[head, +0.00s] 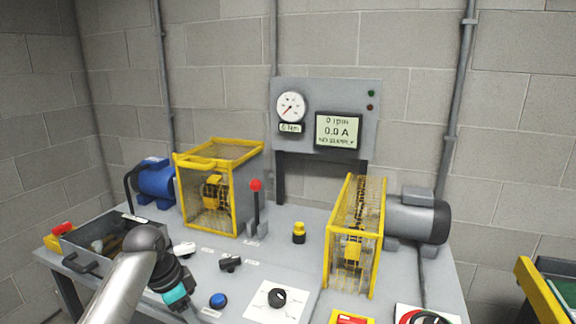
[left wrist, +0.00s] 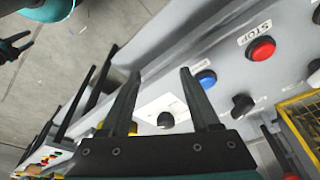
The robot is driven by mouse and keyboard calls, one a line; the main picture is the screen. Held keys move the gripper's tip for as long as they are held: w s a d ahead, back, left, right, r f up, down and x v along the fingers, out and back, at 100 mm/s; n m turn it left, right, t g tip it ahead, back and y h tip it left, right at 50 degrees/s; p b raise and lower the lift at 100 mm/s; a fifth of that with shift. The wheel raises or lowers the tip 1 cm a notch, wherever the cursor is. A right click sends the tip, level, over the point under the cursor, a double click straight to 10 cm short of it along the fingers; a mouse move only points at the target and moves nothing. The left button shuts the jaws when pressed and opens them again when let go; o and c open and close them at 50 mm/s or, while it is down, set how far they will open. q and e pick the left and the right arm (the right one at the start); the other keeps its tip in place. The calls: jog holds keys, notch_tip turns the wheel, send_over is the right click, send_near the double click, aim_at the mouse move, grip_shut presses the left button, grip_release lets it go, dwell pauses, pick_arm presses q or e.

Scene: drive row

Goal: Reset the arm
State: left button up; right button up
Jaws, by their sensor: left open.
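My left arm comes into the head view from the lower left, with a grey link and a dark wrist. My left gripper (head: 188,308) is low over the front of the bench (head: 230,285), to the left of a blue button (head: 218,300). In the left wrist view my left gripper (left wrist: 160,82) has its two dark fingers spread apart with nothing between them. Beyond the fingers are the blue button (left wrist: 206,79) and a black knob on a white plate (left wrist: 165,120).
A grey bin (head: 85,245) stands left of my arm. Yellow guards (head: 208,232) and (head: 375,270), a red-topped lever (head: 256,205) and a yellow-topped button (head: 299,233) rise from the bench. A red STOP button (left wrist: 261,50) is in the left wrist view.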

pick_arm(q)
jog(key=s+d+f+n+y, duration=0.1)
jog(key=s+d+f+n, duration=0.1)
jog(key=s+f, duration=0.45)
jog(key=s+d+f+n, duration=0.2)
jog(key=s+f, duration=0.1)
jog(key=s, duration=0.6)
jog(key=s+r+n+t+y, duration=0.1)
jog(key=s+r+n, duration=0.15)
jog(key=s, duration=0.45)
jog(key=s+r+n+t, duration=0.1)
jog(key=s+n, duration=0.2)
jog(key=s, duration=0.4)
notch_tip(320, 180, down, 22)
jog(key=s+g, duration=0.1)
jog(key=s, duration=0.1)
jog(key=s+a+f+g, duration=0.1)
jog(key=s+a+f, duration=0.2)
jog(key=s+f, duration=1.1)
jog(key=shift+s+m+g, duration=0.35)
jog(key=shift+s+g, duration=0.05)
jog(key=shift+s, duration=0.3)
pick_arm(e)
jog(key=shift+s+f+g, duration=0.1)
jog(key=shift+s+g, duration=0.2)
jog(key=shift+s, duration=0.9)
pick_arm(q)
jog(key=shift+o, duration=0.2)
